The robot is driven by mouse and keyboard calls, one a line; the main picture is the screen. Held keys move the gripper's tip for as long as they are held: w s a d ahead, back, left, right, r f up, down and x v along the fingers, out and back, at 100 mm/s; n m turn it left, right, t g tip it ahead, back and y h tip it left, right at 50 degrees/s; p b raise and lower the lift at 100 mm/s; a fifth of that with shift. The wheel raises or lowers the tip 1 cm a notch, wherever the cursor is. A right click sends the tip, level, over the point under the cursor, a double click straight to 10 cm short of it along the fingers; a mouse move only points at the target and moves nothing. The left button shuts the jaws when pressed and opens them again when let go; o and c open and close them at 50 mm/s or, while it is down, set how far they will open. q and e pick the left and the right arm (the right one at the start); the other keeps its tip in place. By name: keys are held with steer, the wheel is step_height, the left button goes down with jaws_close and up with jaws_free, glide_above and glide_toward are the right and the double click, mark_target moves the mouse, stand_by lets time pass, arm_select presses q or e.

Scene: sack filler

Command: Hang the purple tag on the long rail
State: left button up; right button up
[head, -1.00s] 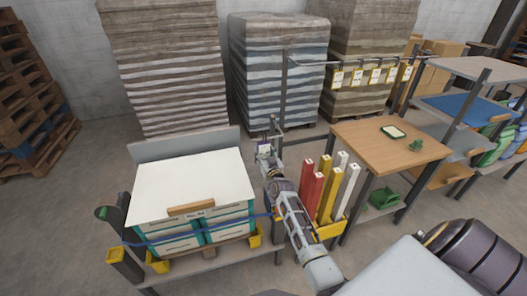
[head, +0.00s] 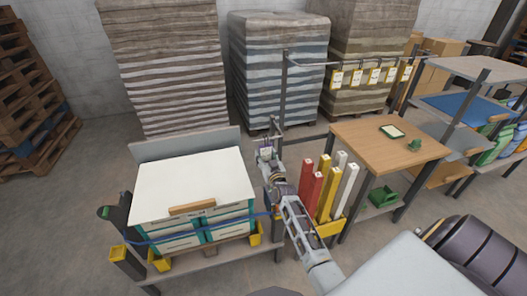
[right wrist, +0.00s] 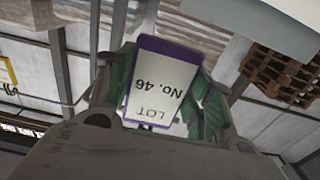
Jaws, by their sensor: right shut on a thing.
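The purple tag (right wrist: 161,82) has a purple border and a white face reading "LOT No. 46", which appears upside down in the right wrist view. My right gripper (right wrist: 165,95) is shut on it, with green finger pads on both sides. In the head view my right gripper (head: 266,153) holds the tag up beside the white-topped cabinet, apart from any rail. A long dark rail (head: 308,64) runs from a post behind the gripper towards the back right, with several yellow tags (head: 371,75) along it. A shorter, lower bar (head: 299,125) is close behind the gripper. My left gripper is out of view.
The white-topped cabinet (head: 190,185) stands left of my arm. Red, yellow and white upright posts (head: 327,190) stand just right of it. A wooden table (head: 385,142) is further right. Wrapped sack stacks (head: 278,75) stand behind the rail.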

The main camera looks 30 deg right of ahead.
mark_target(266, 156)
steer(key=shift+p+v, duration=0.75)
steer(key=shift+v, duration=0.6)
steer(key=shift+p+v, duration=0.4)
steer(key=shift+v, duration=2.1)
steer(key=shift+r, duration=0.15)
